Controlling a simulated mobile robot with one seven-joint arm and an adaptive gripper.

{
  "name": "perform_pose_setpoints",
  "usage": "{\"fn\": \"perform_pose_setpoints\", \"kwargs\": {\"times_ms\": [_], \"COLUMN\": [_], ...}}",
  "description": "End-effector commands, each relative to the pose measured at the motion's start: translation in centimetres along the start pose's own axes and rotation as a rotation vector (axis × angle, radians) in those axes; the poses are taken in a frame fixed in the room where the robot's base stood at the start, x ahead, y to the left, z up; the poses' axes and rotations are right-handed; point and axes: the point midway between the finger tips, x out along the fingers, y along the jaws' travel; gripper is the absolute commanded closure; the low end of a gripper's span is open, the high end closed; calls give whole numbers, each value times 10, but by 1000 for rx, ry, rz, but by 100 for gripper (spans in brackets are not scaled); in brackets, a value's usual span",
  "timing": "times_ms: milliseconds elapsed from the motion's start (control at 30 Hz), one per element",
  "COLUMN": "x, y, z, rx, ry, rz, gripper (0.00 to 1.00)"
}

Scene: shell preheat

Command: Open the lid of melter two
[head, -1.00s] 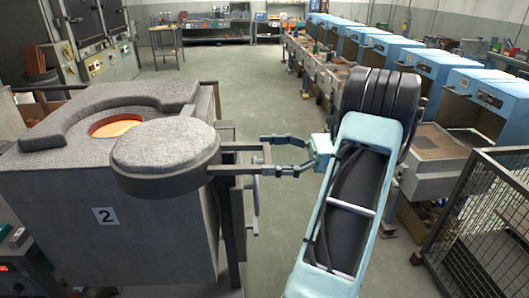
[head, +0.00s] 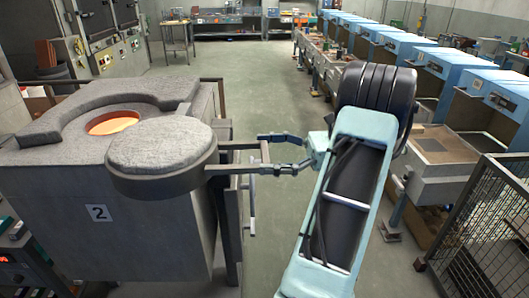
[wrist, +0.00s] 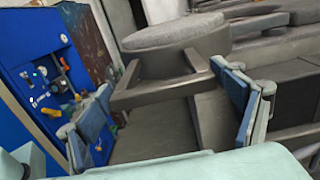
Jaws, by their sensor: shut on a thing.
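Melter two (head: 95,240) is a grey box furnace at the left in the head view, marked "2". Its round grey lid (head: 160,148) sits to the right of the glowing orange opening (head: 113,123), which is largely uncovered. The lid's U-shaped metal handle (head: 240,169) points right. My gripper (head: 264,154) reaches in from the right with its fingers on either side of the handle's end. In the wrist view, my gripper (wrist: 170,110) spans the handle (wrist: 160,95) between blue pads and is shut on it. The lid (wrist: 175,32) lies just beyond.
A handwheel (head: 252,205) is on the melter's right side, below the handle. A mesh fence (head: 490,225) stands at the right front. Blue booths (head: 460,90) and benches line the right side. The floor (head: 240,90) behind the melter is clear.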

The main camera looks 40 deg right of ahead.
Motion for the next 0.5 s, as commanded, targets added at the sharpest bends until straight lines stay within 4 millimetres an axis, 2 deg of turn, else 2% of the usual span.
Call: {"fn": "perform_pose_setpoints", "kwargs": {"times_ms": [300, 333, 433, 500], "x": [-1, -1, -1, 0], "y": [-1, -1, -1, -1], "z": [2, 2, 1, 1], "rx": [-4, -4, -3, -2], "ry": [-2, -2, -1, -1], "rz": [-5, -5, -4, -3], "gripper": [57, 10, 0, 0]}}
